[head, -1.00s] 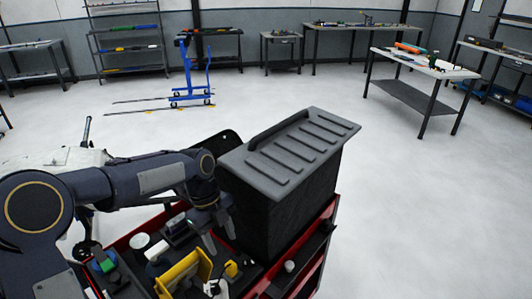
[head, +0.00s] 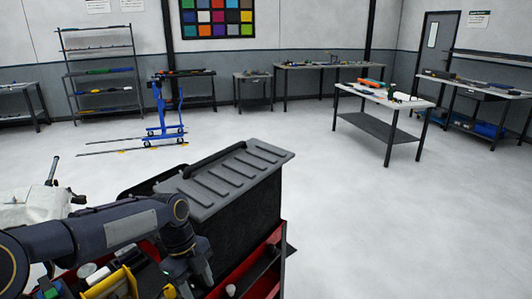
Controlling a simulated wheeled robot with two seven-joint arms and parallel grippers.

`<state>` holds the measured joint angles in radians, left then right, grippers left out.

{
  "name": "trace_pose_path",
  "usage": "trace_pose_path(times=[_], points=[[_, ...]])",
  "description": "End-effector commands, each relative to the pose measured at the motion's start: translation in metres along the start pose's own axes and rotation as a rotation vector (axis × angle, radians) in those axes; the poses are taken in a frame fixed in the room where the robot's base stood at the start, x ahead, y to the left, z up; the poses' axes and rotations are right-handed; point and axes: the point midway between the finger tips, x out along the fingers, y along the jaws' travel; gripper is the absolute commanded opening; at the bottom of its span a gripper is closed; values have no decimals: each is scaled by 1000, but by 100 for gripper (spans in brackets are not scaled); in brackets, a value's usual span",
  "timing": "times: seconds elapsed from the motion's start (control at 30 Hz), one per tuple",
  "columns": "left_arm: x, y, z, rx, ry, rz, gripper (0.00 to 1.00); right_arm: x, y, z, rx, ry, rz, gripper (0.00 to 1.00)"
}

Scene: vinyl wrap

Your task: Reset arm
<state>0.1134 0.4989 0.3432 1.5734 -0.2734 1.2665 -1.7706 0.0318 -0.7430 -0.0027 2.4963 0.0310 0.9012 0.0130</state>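My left arm (head: 110,230) comes in from the left, bent at the elbow, with the forearm pointing down. Its gripper (head: 193,280) hangs over the red tool cart (head: 268,262), just beside the dark box on it. The fingers look spread apart with nothing held between them, though the tips are near the bottom edge. My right arm and gripper are not in view.
The dark box with a ribbed grey lid (head: 225,180) stands on the cart close to my gripper. A yellow holder (head: 112,285) and small items lie in the cart. A white object (head: 35,208) is at left. Beyond are a blue lift (head: 163,110), worktables (head: 388,98) and open floor.

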Motion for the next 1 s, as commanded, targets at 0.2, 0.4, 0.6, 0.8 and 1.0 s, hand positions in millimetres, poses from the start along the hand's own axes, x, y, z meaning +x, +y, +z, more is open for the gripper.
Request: trace_pose_path(times=[0.2, 0.4, 0.6, 0.8, 1.0], points=[[-17, 23, -3, -185, -28, -45, 48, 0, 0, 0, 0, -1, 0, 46], [-36, 56, -11, -452, -44, -121, 48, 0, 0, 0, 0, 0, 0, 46], [-54, 108, -26, -871, -17, -254, 48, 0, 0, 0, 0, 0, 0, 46], [-51, 176, -52, -1487, 166, -444, 48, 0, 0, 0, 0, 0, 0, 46], [-31, 212, -73, -1925, 423, -540, 48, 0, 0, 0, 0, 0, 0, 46]])
